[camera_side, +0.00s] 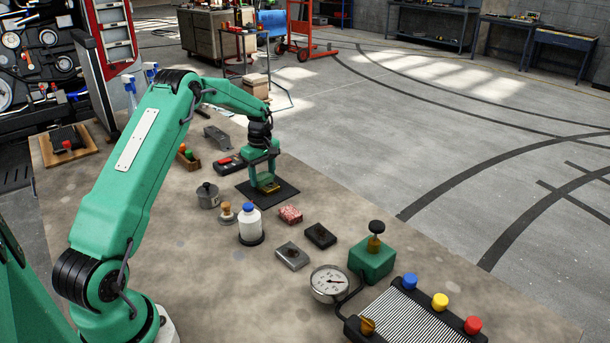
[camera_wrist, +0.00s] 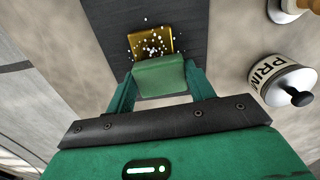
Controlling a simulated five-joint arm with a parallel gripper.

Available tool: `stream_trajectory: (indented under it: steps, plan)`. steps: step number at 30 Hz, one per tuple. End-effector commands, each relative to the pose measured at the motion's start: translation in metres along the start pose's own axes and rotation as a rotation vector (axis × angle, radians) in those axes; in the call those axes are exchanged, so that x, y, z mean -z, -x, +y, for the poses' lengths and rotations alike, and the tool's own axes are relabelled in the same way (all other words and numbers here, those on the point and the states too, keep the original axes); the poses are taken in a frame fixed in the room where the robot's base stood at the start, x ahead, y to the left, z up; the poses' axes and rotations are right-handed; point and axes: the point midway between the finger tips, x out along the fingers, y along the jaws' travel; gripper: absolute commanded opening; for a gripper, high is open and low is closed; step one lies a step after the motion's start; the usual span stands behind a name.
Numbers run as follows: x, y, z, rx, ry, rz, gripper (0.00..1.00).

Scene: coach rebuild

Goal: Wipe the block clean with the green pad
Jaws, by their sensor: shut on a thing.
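A brass-coloured block (camera_wrist: 160,38) lies on a dark mat (camera_wrist: 192,28), with white specks scattered over it and a few beyond its edges. It also shows in the side view (camera_side: 268,188), on the dark mat (camera_side: 288,193), low between my gripper's fingers. My gripper (camera_wrist: 160,80) is shut on the green pad (camera_wrist: 160,75). The pad covers the block's near edge in the wrist view; I cannot tell whether they touch. In the side view my gripper (camera_side: 263,178) points down over the mat.
A grey lidded pot (camera_side: 208,196) stands left of the mat. A black-red item (camera_side: 229,164) lies behind left. The table's edge is right of the mat.

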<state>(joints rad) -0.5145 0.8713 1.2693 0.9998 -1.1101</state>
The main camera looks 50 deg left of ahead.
Motion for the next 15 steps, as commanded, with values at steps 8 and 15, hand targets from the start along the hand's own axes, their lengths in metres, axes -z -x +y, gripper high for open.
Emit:
stream_trajectory:
  steps: [8, 15]
  plan:
    - [-0.027, -0.001, -0.002, 0.003, -0.003, -0.001, 0.32]
    - [-0.048, 0.001, -0.003, 0.003, -0.002, -0.001, 0.32]
